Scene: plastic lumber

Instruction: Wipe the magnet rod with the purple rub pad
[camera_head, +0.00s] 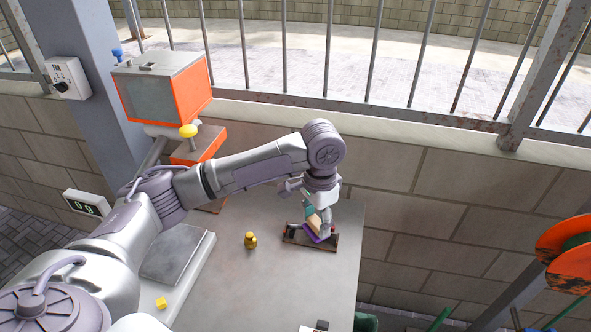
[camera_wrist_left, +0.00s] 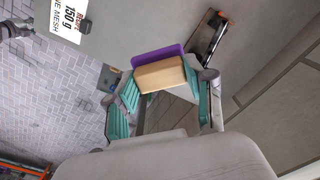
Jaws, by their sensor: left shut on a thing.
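My left gripper (camera_head: 318,212) is shut on the tan block of the purple rub pad (camera_head: 322,237). In the left wrist view the gripper's green-lined fingers (camera_wrist_left: 165,95) sit on either side of the tan block, with the purple pad (camera_wrist_left: 150,56) on its far side. The magnet rod (camera_wrist_left: 209,38) appears as a dark, shiny bar in a brown holder beyond the pad. In the head view the pad hangs over the brown holder (camera_head: 291,236) and hides part of it. I cannot tell whether the pad touches the rod. My right gripper is not in view.
A brass weight (camera_head: 250,240) stands left of the holder on the grey table (camera_head: 268,285). An orange machine (camera_head: 180,92) stands at the back left. A wall (camera_head: 455,190) borders the table's right side.

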